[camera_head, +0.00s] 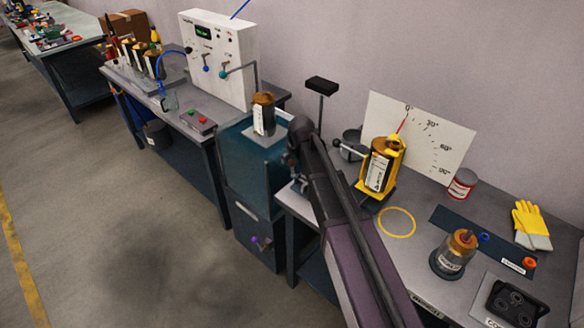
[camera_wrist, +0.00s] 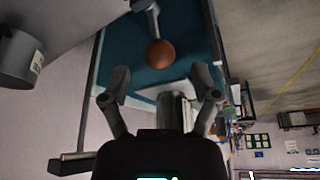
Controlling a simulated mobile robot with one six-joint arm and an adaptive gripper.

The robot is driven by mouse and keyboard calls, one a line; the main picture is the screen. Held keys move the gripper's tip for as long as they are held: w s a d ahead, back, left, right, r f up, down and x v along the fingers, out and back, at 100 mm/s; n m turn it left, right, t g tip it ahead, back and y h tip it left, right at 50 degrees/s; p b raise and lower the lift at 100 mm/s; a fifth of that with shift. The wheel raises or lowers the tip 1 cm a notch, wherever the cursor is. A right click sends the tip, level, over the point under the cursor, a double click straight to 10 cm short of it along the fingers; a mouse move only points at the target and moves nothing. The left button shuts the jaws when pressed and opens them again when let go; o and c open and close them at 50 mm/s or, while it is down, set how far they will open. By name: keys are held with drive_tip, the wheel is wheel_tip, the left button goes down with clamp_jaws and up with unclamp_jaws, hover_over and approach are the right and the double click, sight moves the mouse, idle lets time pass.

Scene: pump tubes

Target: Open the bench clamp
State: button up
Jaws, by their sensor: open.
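My gripper (camera_wrist: 162,76) is open in the wrist view, with its two fingers spread. A brown ball knob (camera_wrist: 160,52) on a grey lever (camera_wrist: 152,20) lies just past the fingertips, between their lines and apart from them. I take it for the bench clamp's handle; the clamp body is not clear. In the head view my gripper (camera_head: 293,163) is at the left edge of the right bench, and my dark arm hides part of that area. A yellow holder (camera_head: 395,160) with a labelled brown-topped pump tube (camera_head: 377,172) stands upright on the bench, right of my gripper.
A teal cabinet (camera_head: 240,165) with a pump tube (camera_head: 264,117) on top stands left of the bench. The floor at left is clear.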

sight(292, 161)
drive_tip(key=shift+b+x, duration=1.35)
drive_tip(key=shift+x, duration=0.45)
clamp_jaws()
